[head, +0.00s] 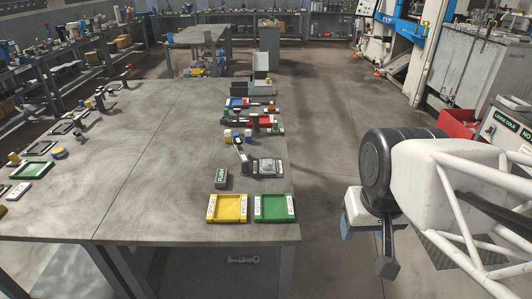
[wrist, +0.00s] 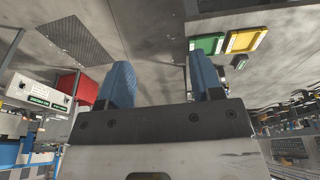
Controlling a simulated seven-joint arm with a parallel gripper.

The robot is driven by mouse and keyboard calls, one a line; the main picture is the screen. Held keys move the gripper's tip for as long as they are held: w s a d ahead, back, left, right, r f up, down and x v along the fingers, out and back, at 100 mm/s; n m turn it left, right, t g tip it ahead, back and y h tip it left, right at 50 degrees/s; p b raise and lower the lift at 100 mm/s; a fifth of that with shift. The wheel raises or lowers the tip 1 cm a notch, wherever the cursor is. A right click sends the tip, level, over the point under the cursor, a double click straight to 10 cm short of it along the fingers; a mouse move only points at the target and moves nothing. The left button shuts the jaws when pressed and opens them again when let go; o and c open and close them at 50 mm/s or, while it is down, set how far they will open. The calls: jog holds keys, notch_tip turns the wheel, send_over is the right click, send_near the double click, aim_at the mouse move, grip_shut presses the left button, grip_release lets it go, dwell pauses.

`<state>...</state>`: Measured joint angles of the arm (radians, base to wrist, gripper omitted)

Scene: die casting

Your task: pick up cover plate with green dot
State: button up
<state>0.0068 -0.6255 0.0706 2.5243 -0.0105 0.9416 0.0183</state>
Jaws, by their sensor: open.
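My gripper (wrist: 164,80) shows in the wrist view with its two blue fingers spread wide and nothing between them. In the head view my gripper (head: 368,248) hangs at the right over the floor, clear of the table's right edge. I cannot make out a cover plate with a green dot in either view; the small parts on the table are too small to tell apart. A green tray (head: 275,217) and a yellow tray (head: 227,219) lie side by side at the table's front right corner. The green tray (wrist: 207,36) and yellow tray (wrist: 259,31) also show in the wrist view.
The grey table (head: 150,190) has a wide clear middle. A dark green labelled block (head: 220,178) and a grey device (head: 263,167) stand behind the trays. Several small parts line the table's left side. A red bin (head: 457,123) and machines stand at the right.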

jog(key=w+a+r, duration=0.2)
jog(key=w, duration=1.4)
jog(key=g, duration=0.3)
send_over(268, 166)
jog(key=f, duration=2.4)
jog(key=shift+s, duration=0.2)
jog(key=shift+w+a+f, duration=0.1)
jog(key=shift+w+f, duration=0.1)
jog(key=shift+f, duration=0.1)
jog(key=shift+f, duration=1.3)
